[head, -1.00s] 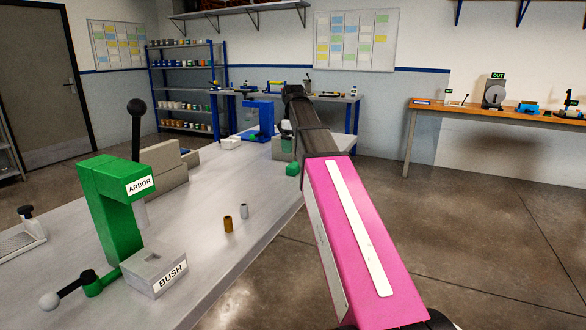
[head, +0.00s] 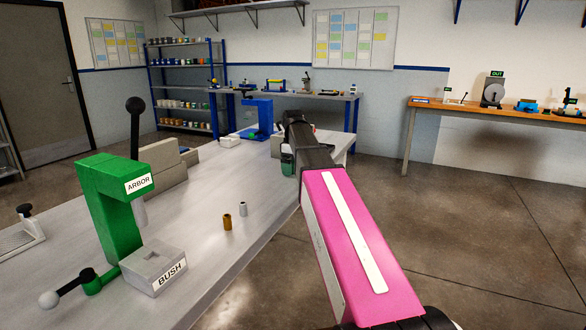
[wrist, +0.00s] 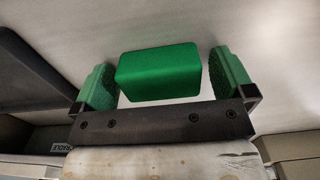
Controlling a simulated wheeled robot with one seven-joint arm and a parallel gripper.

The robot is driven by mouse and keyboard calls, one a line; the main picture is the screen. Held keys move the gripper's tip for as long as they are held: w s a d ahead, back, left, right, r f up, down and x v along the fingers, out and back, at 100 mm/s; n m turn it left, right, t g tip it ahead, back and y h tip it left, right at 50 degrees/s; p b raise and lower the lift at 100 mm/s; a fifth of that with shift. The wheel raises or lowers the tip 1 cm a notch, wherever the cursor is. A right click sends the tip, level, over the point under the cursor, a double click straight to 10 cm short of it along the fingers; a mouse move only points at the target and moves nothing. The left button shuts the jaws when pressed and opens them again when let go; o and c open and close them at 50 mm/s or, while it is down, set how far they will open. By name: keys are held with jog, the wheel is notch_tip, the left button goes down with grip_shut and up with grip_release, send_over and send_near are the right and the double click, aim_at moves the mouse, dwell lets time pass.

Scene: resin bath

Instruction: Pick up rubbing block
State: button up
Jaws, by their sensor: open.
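The rubbing block, a plain green block with rounded edges (wrist: 158,74), shows in the wrist view on the pale bench top. My gripper (wrist: 162,80) is open around it, with one green finger pad to the left of the block and one to the right. In the head view my arm reaches out to the far right part of the bench, where my gripper (head: 288,160) is only partly visible. The block cannot be made out there behind my arm.
A label reading CRADLE (wrist: 61,147) shows in the wrist view. Floor to the right is clear.

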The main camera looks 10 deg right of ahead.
aim_at(293, 162)
jog(key=c, duration=0.9)
jog(key=shift+c, duration=0.2)
jog(key=shift+r, duration=0.1)
jog(key=shift+r, duration=0.8)
notch_tip(293, 162, up, 3)
jog(key=shift+a+f, duration=0.1)
jog(key=s+a+r, duration=0.5)
jog(key=a+r, duration=0.1)
jog(key=a, duration=0.4)
jog(key=shift+a+r, duration=0.2)
jog(key=shift+r, duration=0.05)
jog(key=shift+o, duration=0.5)
